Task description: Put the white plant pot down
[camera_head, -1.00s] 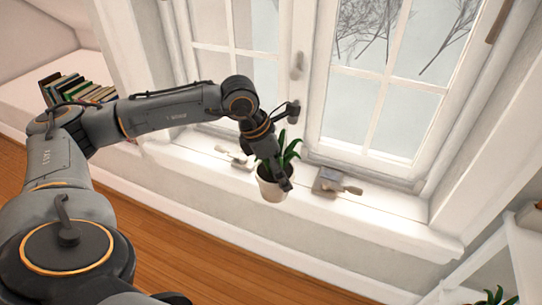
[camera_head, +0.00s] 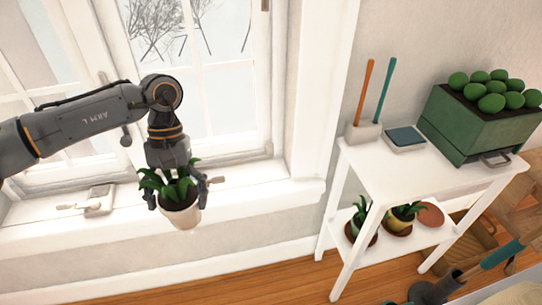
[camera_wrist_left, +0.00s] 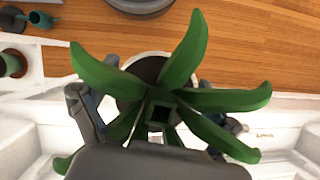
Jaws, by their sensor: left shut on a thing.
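The white plant pot (camera_head: 182,218) holds a plant with broad green leaves (camera_head: 155,185). My left gripper (camera_head: 183,194) reaches down from above and is shut on the pot, with a finger at each side. The pot hangs roughly upright in front of the window sill, above the floor. In the left wrist view the leaves (camera_wrist_left: 180,98) spread over the pot and hide most of its rim, between the two fingers of my gripper (camera_wrist_left: 155,115). My right gripper is not in view.
A white two-level shelf stand (camera_head: 400,180) stands at right. Its top carries a tool holder (camera_head: 363,132), a small box (camera_head: 405,138) and a green planter (camera_head: 470,125). Potted plants (camera_head: 405,215) stand on its lower shelf. The top's front has bare room. A window latch (camera_head: 100,200) is on the sill.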

